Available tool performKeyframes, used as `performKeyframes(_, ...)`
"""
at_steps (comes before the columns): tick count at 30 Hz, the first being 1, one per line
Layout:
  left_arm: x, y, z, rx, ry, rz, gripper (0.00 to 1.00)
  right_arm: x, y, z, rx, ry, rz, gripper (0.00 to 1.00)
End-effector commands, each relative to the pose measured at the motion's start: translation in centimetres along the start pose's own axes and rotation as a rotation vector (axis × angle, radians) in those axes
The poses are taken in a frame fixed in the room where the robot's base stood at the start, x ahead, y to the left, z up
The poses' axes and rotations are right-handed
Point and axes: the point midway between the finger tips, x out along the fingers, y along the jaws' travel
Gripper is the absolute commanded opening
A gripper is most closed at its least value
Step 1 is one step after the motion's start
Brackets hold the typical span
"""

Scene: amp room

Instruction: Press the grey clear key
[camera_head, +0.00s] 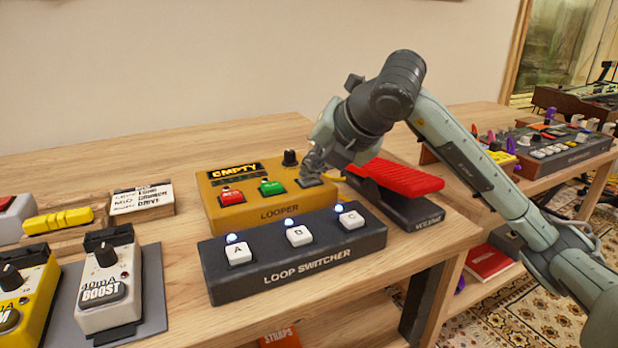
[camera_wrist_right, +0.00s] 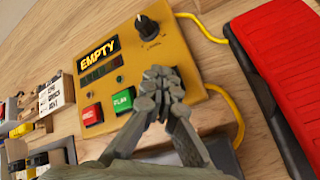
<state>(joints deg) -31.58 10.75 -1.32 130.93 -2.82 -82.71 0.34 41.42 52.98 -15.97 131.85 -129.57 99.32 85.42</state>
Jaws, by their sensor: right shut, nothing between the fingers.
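The yellow looper box (camera_head: 265,215) sits on the wooden table, and its display reads EMPTY. It has a red key (camera_head: 231,197), a green key (camera_head: 271,188) and a grey key (camera_head: 309,183), whose label I cannot read. My right gripper (camera_head: 311,173) is shut and empty, fingertips down at the grey key; I cannot tell whether they touch it. In the right wrist view the looper (camera_wrist_right: 208,58) shows the shut fingertips (camera_wrist_right: 160,85) over its lower right part, hiding the grey key. My left gripper is not in view.
A dark loop switcher (camera_head: 290,265) with white keys stands in front of the looper. A red-topped volume pedal (camera_head: 398,177) is close on the right, and a black knob (camera_head: 290,157) is behind the grey key. A yellow cable (camera_wrist_right: 228,105) runs beside the looper.

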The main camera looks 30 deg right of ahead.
Motion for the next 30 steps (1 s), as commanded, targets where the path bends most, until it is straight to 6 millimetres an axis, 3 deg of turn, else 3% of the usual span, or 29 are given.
performKeyframes(30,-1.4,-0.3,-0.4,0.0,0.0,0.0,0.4,-1.5,1.1,1.1,0.0,0.002,-0.001,0.0)
